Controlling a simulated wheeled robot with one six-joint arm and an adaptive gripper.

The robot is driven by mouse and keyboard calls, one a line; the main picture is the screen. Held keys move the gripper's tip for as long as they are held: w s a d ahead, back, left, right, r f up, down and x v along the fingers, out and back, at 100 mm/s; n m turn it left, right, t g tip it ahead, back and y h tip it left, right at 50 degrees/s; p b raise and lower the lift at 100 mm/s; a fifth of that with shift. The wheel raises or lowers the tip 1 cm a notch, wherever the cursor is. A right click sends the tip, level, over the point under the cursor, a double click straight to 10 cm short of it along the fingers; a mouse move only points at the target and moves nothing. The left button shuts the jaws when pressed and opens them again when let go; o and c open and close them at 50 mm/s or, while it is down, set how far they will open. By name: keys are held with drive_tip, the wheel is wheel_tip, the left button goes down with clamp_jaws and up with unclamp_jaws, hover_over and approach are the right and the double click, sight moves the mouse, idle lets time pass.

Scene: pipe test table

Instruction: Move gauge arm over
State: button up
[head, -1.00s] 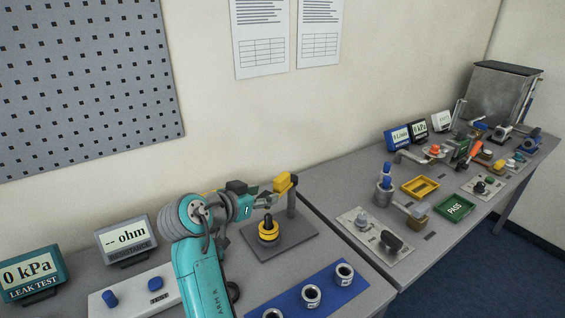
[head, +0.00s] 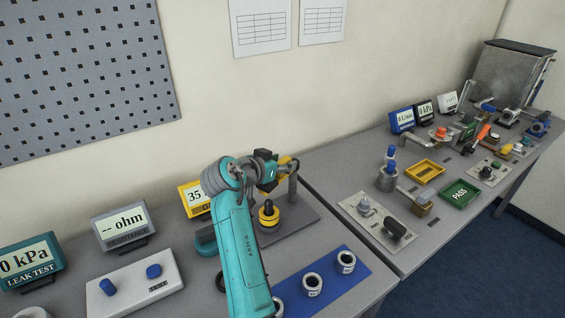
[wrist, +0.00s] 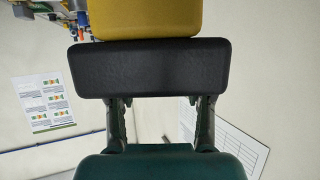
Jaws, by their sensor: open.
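The yellow gauge arm (head: 287,161) sits at the top of a grey post (head: 293,182) on a dark base plate (head: 295,222). A yellow-and-black round piece (head: 269,217) with a black top stands upright on the plate, below and left of the arm. My gripper (head: 275,168) is open beside the gauge arm, at about its height; I cannot tell if they touch. In the wrist view, a yellow block (wrist: 145,18) lies beyond a black bar (wrist: 150,67) that crosses ahead of my gripper's dark fingers. The fingertips are hidden there.
A yellow display (head: 194,198) reading 35 is partly hidden behind my arm. Ohm (head: 122,230) and kPa (head: 30,262) displays stand left. A blue mat (head: 325,287) with several grey rings lies in front. A second table (head: 410,250) with fixtures is at right.

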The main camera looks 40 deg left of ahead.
drive_tip(key=shift+w+f, duration=0.15)
drive_tip(key=shift+w, duration=0.2)
drive_tip(key=shift+c, duration=0.2)
clamp_jaws()
drive_tip(key=shift+d, duration=0.1)
drive_tip(key=w+d+n+g+y, duration=0.5)
drive_tip(key=n+g+y, duration=0.7)
drive_tip(key=n, duration=0.4)
drive_tip(key=shift+d+n+y, duration=0.15)
drive_tip(key=shift+n+y, duration=0.15)
drive_tip(key=shift+y, duration=0.4)
